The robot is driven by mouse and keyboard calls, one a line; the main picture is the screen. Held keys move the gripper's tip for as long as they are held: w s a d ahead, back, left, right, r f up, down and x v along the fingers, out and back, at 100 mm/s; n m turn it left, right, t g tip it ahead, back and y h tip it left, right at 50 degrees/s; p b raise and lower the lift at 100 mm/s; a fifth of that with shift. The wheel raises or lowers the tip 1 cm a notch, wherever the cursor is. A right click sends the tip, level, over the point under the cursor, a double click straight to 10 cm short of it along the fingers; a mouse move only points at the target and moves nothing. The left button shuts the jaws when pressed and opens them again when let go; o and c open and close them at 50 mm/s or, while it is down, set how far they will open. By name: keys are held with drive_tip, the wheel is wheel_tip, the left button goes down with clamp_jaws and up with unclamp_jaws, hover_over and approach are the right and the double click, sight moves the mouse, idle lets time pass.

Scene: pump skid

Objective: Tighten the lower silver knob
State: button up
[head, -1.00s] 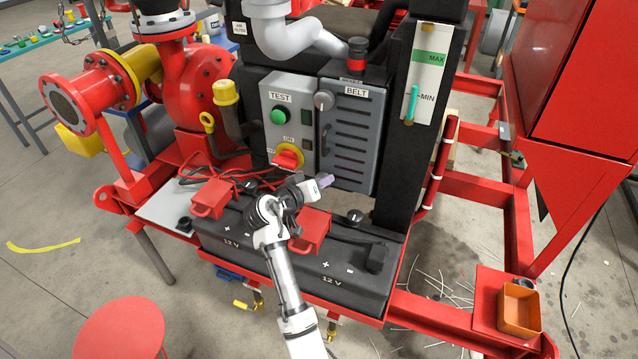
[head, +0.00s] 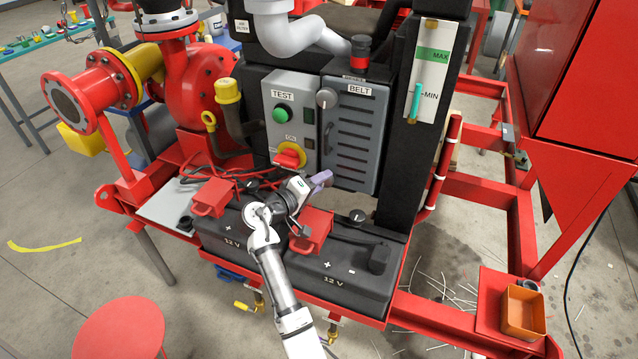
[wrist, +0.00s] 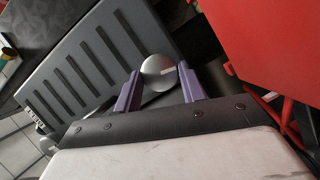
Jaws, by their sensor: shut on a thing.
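The lower silver knob (wrist: 157,72) is round, with a pale line across its face, and sits beside the grey slotted belt cover (wrist: 85,75). My gripper (wrist: 160,86) has its two purple fingers on either side of this knob and is shut on it. In the head view my gripper (head: 321,180) is at the lower left corner of the belt cover (head: 357,135) and hides the lower knob. Another silver knob (head: 326,97) shows at the cover's upper left corner.
A grey panel (head: 291,115) with a green test button (head: 280,115) and a red switch (head: 290,156) stands left of the cover. Red terminal covers (head: 311,230) on the black batteries (head: 345,275) lie close below my gripper.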

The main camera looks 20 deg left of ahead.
idle(0.3)
drive_tip(key=o, duration=1)
drive_tip(key=shift+c, duration=0.2)
drive_tip(key=b+v, duration=0.4)
drive_tip(key=v, duration=0.9)
drive_tip(key=shift+s, duration=0.4)
drive_tip(key=shift+a, duration=0.25)
